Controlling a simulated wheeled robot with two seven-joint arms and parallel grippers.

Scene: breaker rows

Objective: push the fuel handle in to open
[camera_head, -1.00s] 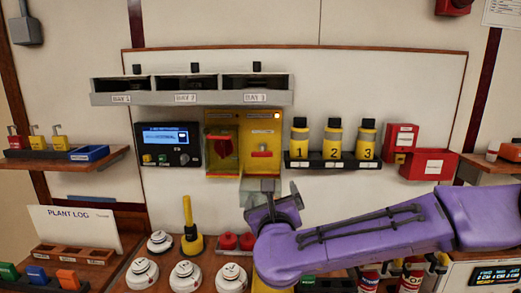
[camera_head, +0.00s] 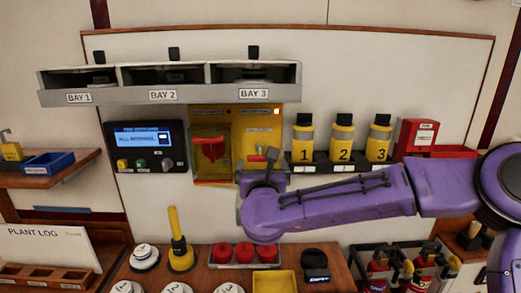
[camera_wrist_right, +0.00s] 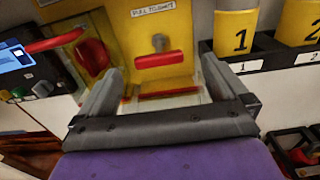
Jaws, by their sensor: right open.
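A red handle (camera_wrist_right: 158,64) on a grey stem sticks out of the right-hand yellow panel (camera_wrist_right: 185,20). It also shows in the head view (camera_head: 256,158), partly behind my right gripper. My right gripper (camera_head: 262,172) is in front of and just below this handle. In the right wrist view my right gripper (camera_wrist_right: 160,78) has its fingers apart, one to each side of the handle, with nothing between them held. A second red handle (camera_head: 209,148) is on the left yellow panel behind a clear cover. My left gripper is not in view.
A grey bay shelf (camera_head: 184,97) juts out above the panels. A black display unit (camera_head: 148,146) is to the left, and yellow numbered canisters (camera_head: 343,143) stand to the right. Below, a bench holds white discs, a yellow-handled tool (camera_head: 178,240) and red knobs (camera_head: 244,252).

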